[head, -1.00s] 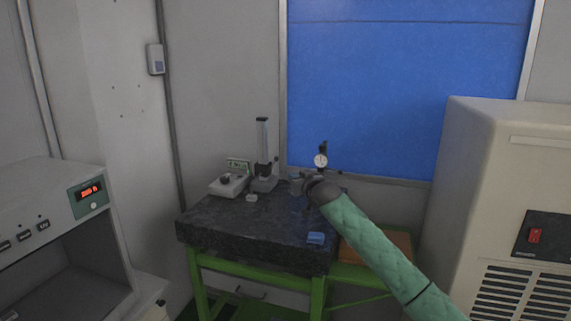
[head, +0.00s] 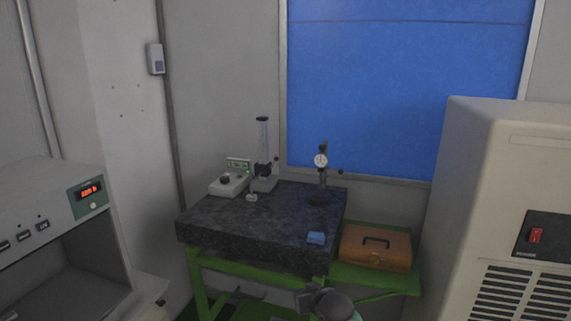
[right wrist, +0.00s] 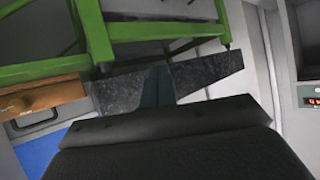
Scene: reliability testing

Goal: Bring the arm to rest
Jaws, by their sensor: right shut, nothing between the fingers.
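My right gripper (head: 312,294) is low at the bottom of the head view, in front of the front edge of the dark granite table (head: 230,232). Part of my green-sleeved right arm shows at the bottom edge. In the right wrist view the two fingers (right wrist: 158,86) are together with nothing between them. They show against the granite slab (right wrist: 205,74), apart from it as far as I can tell. My left gripper is in neither view.
An orange case (head: 375,248) sits on the green side shelf. A beige cabinet (head: 490,140) stands right, an oven-like unit (head: 40,200) left.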

